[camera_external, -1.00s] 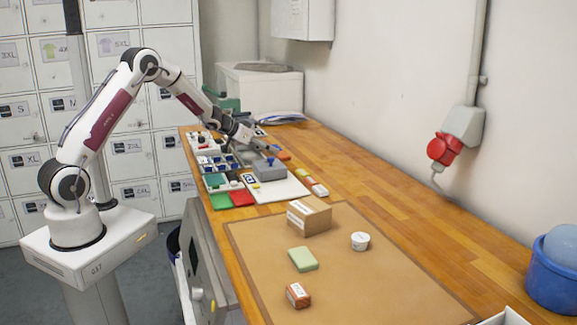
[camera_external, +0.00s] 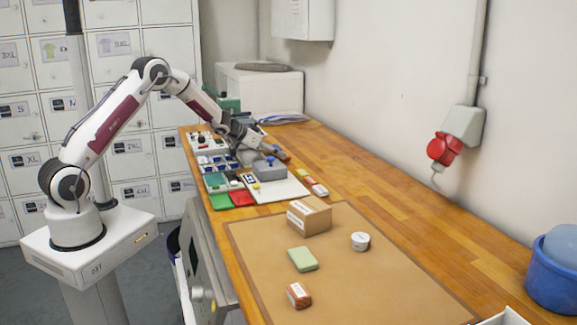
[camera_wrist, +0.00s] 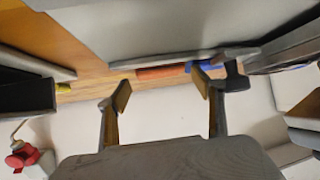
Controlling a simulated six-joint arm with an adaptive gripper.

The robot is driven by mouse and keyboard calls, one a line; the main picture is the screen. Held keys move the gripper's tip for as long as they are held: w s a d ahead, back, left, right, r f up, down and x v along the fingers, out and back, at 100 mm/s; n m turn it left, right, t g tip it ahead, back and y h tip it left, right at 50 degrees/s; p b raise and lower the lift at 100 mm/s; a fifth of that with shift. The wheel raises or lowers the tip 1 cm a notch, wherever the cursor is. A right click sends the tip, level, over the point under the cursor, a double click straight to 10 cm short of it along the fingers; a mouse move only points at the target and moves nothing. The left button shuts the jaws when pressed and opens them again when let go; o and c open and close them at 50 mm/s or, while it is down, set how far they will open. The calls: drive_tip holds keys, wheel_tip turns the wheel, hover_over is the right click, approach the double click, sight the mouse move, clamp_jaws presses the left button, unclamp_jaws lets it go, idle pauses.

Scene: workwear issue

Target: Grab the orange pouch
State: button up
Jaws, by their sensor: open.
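My gripper (camera_external: 270,147) is over the far end of the bench, beside a small flat orange item (camera_external: 284,156). In the wrist view my gripper (camera_wrist: 163,90) has its two fingers spread, with nothing between them. A thin orange-red strip (camera_wrist: 160,72) shows just beyond the fingertips, mostly hidden behind a grey edge; it looks like the same item. A small orange-brown package with a white label (camera_external: 298,295) lies on the brown mat (camera_external: 370,285), far from my gripper. I cannot tell for certain which one is the orange pouch.
A cardboard box (camera_external: 309,216), a green block (camera_external: 303,259) and a white tub (camera_external: 360,241) sit on the mat.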

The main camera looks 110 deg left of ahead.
drive_tip(key=shift+x, duration=0.75)
drive_tip(key=shift+w+a+f, duration=0.2)
drive_tip(key=shift+f, duration=0.1)
drive_tip(key=c, duration=0.9)
